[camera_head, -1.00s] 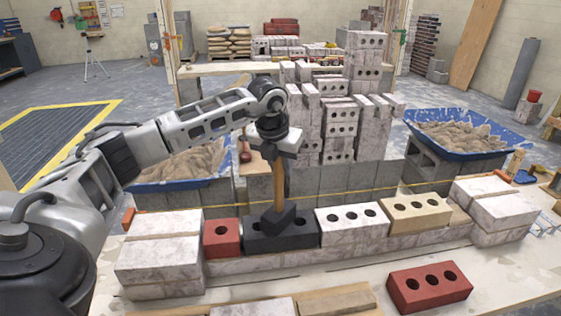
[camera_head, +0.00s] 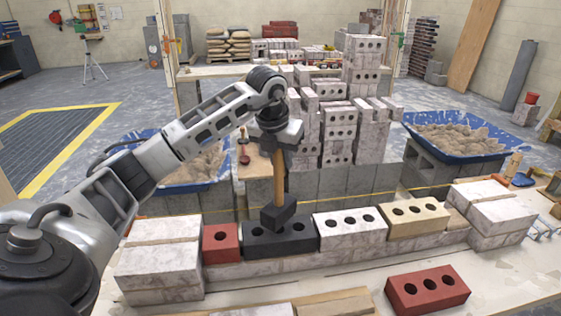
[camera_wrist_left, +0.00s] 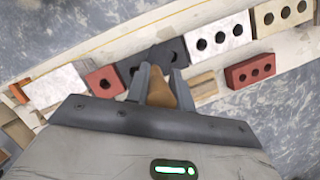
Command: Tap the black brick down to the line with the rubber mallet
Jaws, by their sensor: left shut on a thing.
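The black brick (camera_head: 246,246) lies in the course on the low wall, between a short red brick (camera_head: 221,245) and a pale grey brick (camera_head: 349,231). A yellow string line (camera_head: 340,196) runs along behind the course. My left gripper (camera_head: 279,149) is shut on the wooden handle of the rubber mallet (camera_head: 278,214) and holds it upright, black head down. In the left wrist view, the handle (camera_wrist_left: 160,92) sits between the fingers.
A tan brick (camera_head: 415,215) continues the course to the right. Stacked pale blocks (camera_head: 160,255) stand at the left end. A loose red brick (camera_head: 427,288) lies in front. Blue mortar tubs (camera_head: 455,137) and tall brick stacks stand behind.

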